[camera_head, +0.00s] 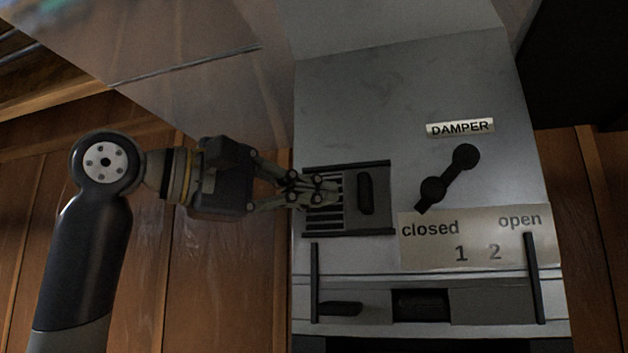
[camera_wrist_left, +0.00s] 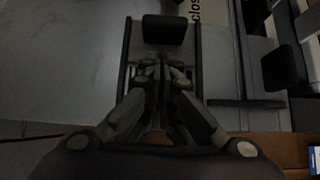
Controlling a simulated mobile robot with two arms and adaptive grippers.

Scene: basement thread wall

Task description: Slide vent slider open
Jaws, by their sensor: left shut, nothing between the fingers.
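The vent slider is a grey plate (camera_head: 380,190) with a dark upright handle (camera_head: 365,193). It sits between two dark horizontal rails on the metal panel. The plate covers the right part of the vent, and dark slots of the vent grille (camera_head: 335,212) show at left. My left gripper (camera_head: 318,189) is shut and empty, in front of the slots, left of the handle. In the left wrist view, the closed fingers (camera_wrist_left: 160,68) point at the dark handle (camera_wrist_left: 164,30), with a small gap seeming to remain. Contact cannot be told. My right gripper is not seen.
A damper lever (camera_head: 448,178) under a "DAMPER" label (camera_head: 460,127) is right of the vent. A plate marked closed and open (camera_head: 470,238) is below it. A lower sliding door (camera_head: 490,306) with dark bars is underneath. Wood panelling (camera_head: 220,280) stands behind.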

